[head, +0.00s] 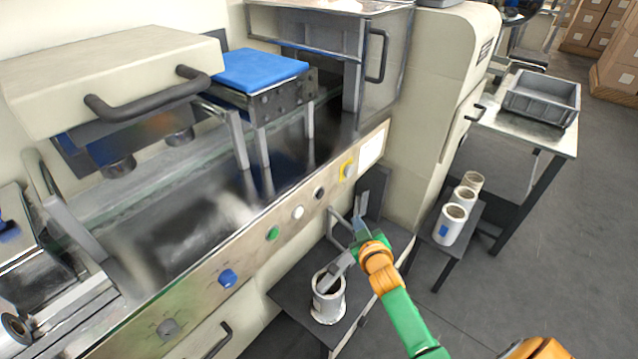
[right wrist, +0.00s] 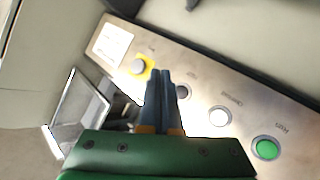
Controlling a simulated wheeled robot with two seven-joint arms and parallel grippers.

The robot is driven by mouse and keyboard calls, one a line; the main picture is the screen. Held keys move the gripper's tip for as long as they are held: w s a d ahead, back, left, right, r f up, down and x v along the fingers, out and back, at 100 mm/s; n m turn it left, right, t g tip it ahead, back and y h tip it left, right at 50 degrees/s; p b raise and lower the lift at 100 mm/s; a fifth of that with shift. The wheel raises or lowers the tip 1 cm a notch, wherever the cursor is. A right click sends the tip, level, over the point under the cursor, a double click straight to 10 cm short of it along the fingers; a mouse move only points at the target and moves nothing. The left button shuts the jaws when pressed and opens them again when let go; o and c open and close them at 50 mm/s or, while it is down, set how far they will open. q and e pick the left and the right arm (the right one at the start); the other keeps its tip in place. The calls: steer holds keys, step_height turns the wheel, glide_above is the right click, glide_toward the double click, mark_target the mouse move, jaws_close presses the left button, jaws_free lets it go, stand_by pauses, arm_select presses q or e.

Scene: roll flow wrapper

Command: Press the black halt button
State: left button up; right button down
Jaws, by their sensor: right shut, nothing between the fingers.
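The black halt button (head: 319,193) is on the machine's slanted steel control panel (head: 250,258), between a white button (head: 298,212) and a yellow-backed button (head: 347,170). My right gripper (head: 358,218) is shut and empty, in front of the panel and below the black button in the head view. In the right wrist view, the closed fingertips (right wrist: 160,74) lie between the yellow-backed button (right wrist: 139,67) and the black button (right wrist: 183,91), which shows just right of the fingers. Contact cannot be made out. My left gripper is not in view.
A green button (head: 272,233) and a blue knob (head: 228,279) lie further along the panel. A white roll (head: 328,308) stands on a low dark shelf below my right gripper. Several rolls (head: 452,224) stand on a stand at right. A grey bin (head: 541,98) is on a table.

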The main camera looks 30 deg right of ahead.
mark_target(320, 194)
steer(key=w+a+r+b, duration=0.1)
steer(key=w+a+b, duration=0.2)
steer(key=w, duration=0.6)
steer(key=shift+r+b, duration=0.2)
steer(key=shift+b, duration=1.2)
steer(key=shift+w, duration=0.1)
stand_by(0.9)
steer(key=shift+w+a, duration=0.1)
steer(key=shift+w, duration=0.15)
